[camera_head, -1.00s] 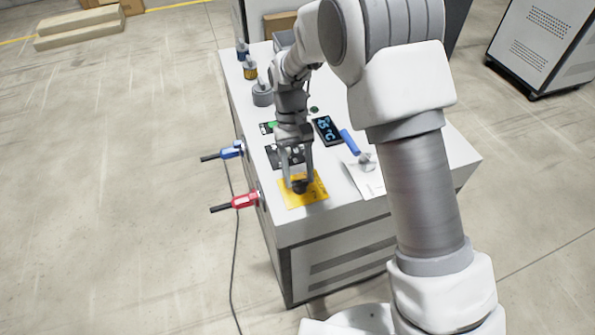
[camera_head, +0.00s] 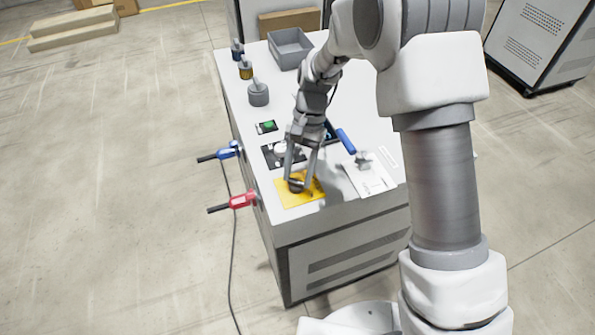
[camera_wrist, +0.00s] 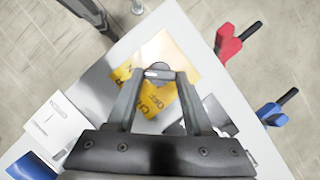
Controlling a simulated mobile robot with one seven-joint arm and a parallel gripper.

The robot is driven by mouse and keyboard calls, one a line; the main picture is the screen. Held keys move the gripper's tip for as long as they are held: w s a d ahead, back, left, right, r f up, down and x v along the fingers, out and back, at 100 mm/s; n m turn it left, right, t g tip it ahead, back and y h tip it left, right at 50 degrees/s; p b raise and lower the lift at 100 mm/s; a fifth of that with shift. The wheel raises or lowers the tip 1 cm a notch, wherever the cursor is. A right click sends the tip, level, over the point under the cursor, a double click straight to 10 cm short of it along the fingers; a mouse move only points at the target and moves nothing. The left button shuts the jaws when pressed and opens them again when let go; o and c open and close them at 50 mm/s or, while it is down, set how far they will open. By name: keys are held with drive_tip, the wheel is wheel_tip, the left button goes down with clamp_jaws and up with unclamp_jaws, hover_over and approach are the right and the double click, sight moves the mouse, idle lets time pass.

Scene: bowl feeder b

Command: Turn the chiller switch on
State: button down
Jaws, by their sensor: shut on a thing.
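The chiller switch is a dark round knob (camera_head: 296,186) on a yellow plate (camera_head: 291,202) near the front left corner of the white cabinet top. In the wrist view the knob (camera_wrist: 158,45) shows just beyond the fingertips, with a light mark on its grip. The yellow plate (camera_wrist: 186,52) there has black lettering, including "OFF", partly hidden by the fingers. My gripper (camera_head: 298,180) is shut on the knob, its fingers on either side of it; the fingers also show in the wrist view (camera_wrist: 157,77). The knob's exact angle is hard to tell.
Blue (camera_head: 227,153) and red (camera_head: 241,200) handled fittings stick out from the cabinet's left side. Right of the plate are a white panel (camera_head: 376,185) and a blue lever (camera_head: 345,141). A grey bin (camera_head: 290,47) and several knobbed fittings stand farther back.

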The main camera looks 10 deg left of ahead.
idle(0.5)
drive_tip(key=shift+c, duration=1.4)
unclamp_jaws()
drive_tip(key=v, duration=1.7)
drive_tip(key=shift+w+r, duration=0.2)
drive_tip(key=shift+d, duration=0.15)
